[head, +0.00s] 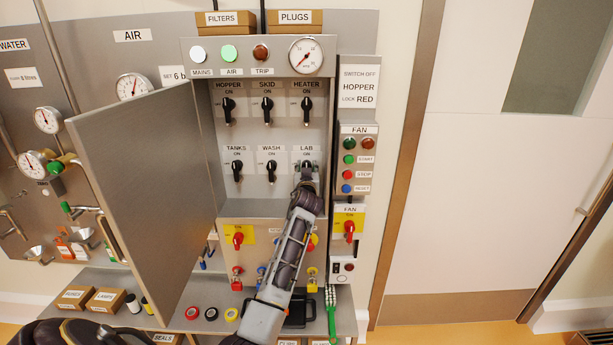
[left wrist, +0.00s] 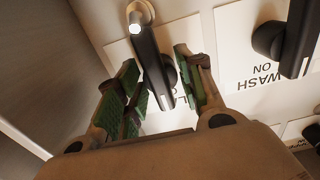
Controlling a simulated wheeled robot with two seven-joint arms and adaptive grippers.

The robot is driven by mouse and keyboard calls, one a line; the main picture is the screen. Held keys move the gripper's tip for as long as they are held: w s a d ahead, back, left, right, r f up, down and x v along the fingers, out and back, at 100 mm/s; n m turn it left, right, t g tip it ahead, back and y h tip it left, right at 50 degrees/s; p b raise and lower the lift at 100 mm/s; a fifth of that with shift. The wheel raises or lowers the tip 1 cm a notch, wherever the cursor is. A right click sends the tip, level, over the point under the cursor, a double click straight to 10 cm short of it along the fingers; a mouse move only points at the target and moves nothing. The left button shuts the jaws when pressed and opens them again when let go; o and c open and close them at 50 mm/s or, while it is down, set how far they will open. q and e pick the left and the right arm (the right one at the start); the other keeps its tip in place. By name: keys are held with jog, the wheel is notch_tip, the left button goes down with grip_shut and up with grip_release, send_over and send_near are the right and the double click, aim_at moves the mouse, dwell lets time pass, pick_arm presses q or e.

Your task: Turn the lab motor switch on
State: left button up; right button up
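The LAB switch (head: 306,165) is a black rotary handle at the lower right of the switch panel, under a LAB ON label; my gripper partly hides it in the head view. In the left wrist view its black handle (left wrist: 153,62) stands slanted between my fingers. My left gripper (head: 307,183) reaches up to the switch from below. In the left wrist view its green-padded fingers (left wrist: 160,75) are apart, one on each side of the handle, with a visible gap on the right side. Contact on the left side is unclear. My right gripper is not in view.
The WASH switch (head: 271,169) is close on the left, also in the left wrist view (left wrist: 290,38). The HEATER switch (head: 307,106) is above. An open grey cabinet door (head: 150,190) stands out at left. The FAN button box (head: 359,160) is at right.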

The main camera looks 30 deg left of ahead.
pick_arm(q)
jog(key=shift+s+d, duration=0.1)
jog(key=v, duration=1.1)
jog(key=shift+s, duration=0.35)
jog(key=shift+d, duration=0.1)
jog(key=shift+f, duration=0.1)
dwell(0.3)
